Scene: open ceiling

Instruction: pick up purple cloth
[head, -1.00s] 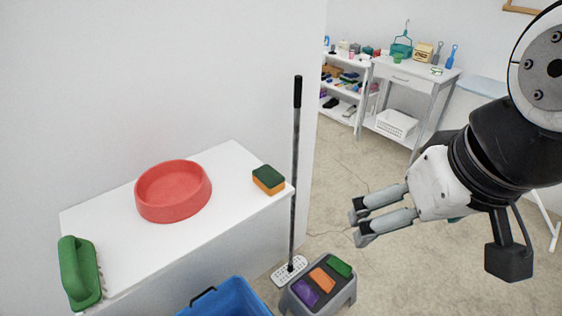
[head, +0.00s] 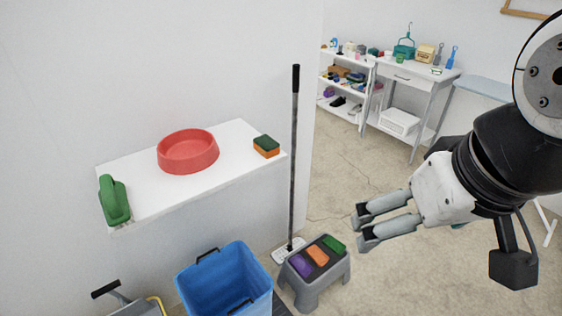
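The purple cloth (head: 301,265) lies on the left part of a grey step stool (head: 327,272) that stands on the floor. An orange cloth (head: 318,256) and a green cloth (head: 334,243) lie beside it to the right on the stool top. My gripper (head: 362,228) is at the right, above and to the right of the stool, pointing left. Its two fingers are apart with nothing between them.
A blue bin (head: 226,284) stands left of the stool. A mop (head: 294,160) leans upright behind it. Floor right of the stool is clear.

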